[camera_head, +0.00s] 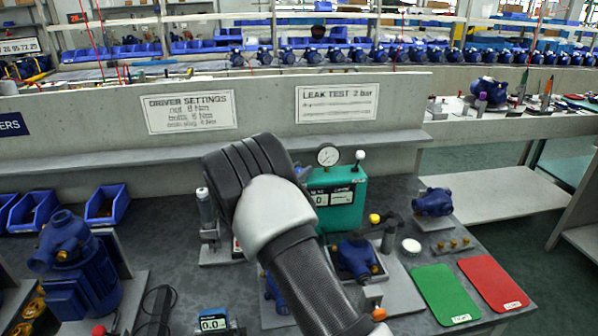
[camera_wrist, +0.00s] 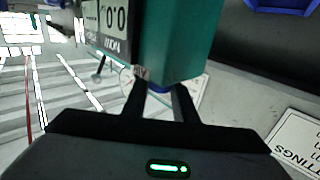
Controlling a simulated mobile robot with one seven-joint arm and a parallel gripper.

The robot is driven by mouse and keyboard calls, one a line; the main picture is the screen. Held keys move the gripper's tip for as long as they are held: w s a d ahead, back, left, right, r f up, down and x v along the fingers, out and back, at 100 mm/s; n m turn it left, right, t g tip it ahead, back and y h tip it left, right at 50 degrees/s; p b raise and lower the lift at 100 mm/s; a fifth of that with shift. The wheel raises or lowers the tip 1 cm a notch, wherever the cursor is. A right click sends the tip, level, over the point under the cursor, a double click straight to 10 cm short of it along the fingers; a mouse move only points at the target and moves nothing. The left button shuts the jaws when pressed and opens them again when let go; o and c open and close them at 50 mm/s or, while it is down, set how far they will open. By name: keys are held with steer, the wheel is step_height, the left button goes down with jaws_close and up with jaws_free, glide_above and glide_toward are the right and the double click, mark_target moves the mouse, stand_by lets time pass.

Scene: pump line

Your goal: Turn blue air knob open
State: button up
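The teal leak tester (camera_head: 345,210) stands on the bench behind my arm, with a round gauge and a white-tipped lever on top. In the wrist view the tester (camera_wrist: 180,40) fills the top middle, turned over, with its display at the left. A small blue piece, which looks like the air knob (camera_wrist: 158,90), shows at the tester's edge between my fingertips. My gripper (camera_wrist: 161,92) has its two dark fingers apart on either side of it. I cannot tell whether they touch it. In the head view my arm hides the fingers and the knob.
A blue pump (camera_head: 355,258) sits in a fixture in front of the tester. A larger blue pump (camera_head: 80,270) stands at the left, near blue bins (camera_head: 106,205). Green (camera_head: 446,293) and red (camera_head: 493,282) mats lie at the right. A low wall with signs (camera_head: 190,111) runs behind.

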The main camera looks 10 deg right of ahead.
steer(key=shift+c, duration=0.8)
steer(key=shift+n+t+y, duration=0.4)
steer(key=shift+y, duration=0.1)
steer(key=n+t+y+b, duration=0.2)
steer(key=y+b, duration=0.1)
steer(key=n+t+y+b, duration=0.1)
steer(key=shift+d+f+n+y, duration=0.2)
steer(key=shift+f+n+y, duration=0.1)
steer(key=shift+y, duration=0.1)
steer(key=n+y+b, duration=0.1)
steer(key=y+b, duration=0.1)
steer(key=shift+n+t+y, duration=0.3)
steer(key=shift+n+t, duration=0.1)
steer(key=n+y+b, duration=0.1)
steer(key=y, duration=0.1)
steer(key=n+y+b, duration=0.1)
steer(key=y, duration=0.1)
steer(key=shift+d+r+n+t, duration=0.1)
steer(key=shift+r+n+t, duration=0.05)
steer(key=shift+n+t, duration=0.2)
steer(key=n+y, duration=0.2)
steer(key=y, duration=0.2)
steer(key=shift+r+n, duration=0.1)
steer(key=shift+n, duration=0.25)
steer(key=shift+a+r+n+g+y+p, duration=0.1)
steer(key=shift+n+g+y+p, duration=0.15)
steer(key=shift+n+g+y, duration=0.8)
steer(key=shift+a+n+g+y+p, duration=0.15)
steer(key=shift+n+y, duration=0.5)
steer(key=shift+y, duration=1)
